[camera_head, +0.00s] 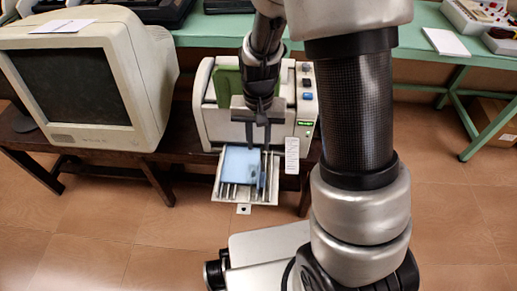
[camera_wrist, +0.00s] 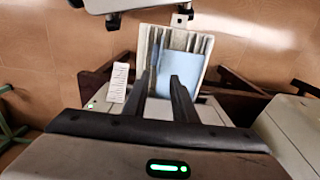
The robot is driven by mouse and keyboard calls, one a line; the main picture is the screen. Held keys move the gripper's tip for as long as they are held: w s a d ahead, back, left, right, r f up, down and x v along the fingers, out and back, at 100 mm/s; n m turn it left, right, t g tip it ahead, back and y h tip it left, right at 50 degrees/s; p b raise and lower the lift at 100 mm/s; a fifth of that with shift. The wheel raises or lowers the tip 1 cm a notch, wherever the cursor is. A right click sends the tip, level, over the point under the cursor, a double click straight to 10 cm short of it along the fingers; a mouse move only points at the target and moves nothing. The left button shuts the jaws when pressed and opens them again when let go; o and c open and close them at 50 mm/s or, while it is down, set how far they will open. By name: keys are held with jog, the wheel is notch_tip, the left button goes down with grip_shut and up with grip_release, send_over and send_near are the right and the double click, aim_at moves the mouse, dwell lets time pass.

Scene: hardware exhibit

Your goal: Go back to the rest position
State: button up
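My gripper (camera_head: 259,146) hangs in front of the beige machine, above its slotted tray (camera_head: 229,196). In the wrist view my gripper (camera_wrist: 165,72) has its two dark fingers apart, with nothing seen held between them. A flat light-blue piece (camera_head: 238,164) lies on the tray just below the fingertips. It also shows in the wrist view (camera_wrist: 184,72), lying beyond the fingers on the tray's slats. Whether a fingertip touches it I cannot tell.
The beige machine (camera_head: 210,118) with a green panel stands on a low dark bench, next to an old monitor (camera_head: 118,82). A white label (camera_head: 292,155) is right of the tray. A green table (camera_head: 215,30) stands behind. The tiled floor (camera_head: 110,225) in front is clear.

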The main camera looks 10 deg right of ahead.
jog(key=shift+r, duration=0.85)
jog(key=s+d+r+n+t, duration=0.1)
jog(key=s+d+r+t, duration=0.1)
jog(key=s+r, duration=0.45)
jog(key=s+d+r+n+t, duration=0.1)
jog(key=s+r+t, duration=0.15)
jog(key=r, duration=0.65)
jog(key=s+d+r+n+t, duration=0.1)
jog(key=s+d+r, duration=0.1)
jog(key=s+r, duration=0.45)
notch_tip(320, 180, up, 22)
jog(key=w+p, duration=0.1)
jog(key=p, duration=1.9)
jog(key=shift+a+f, duration=0.25)
jog(key=shift+w+a, duration=0.1)
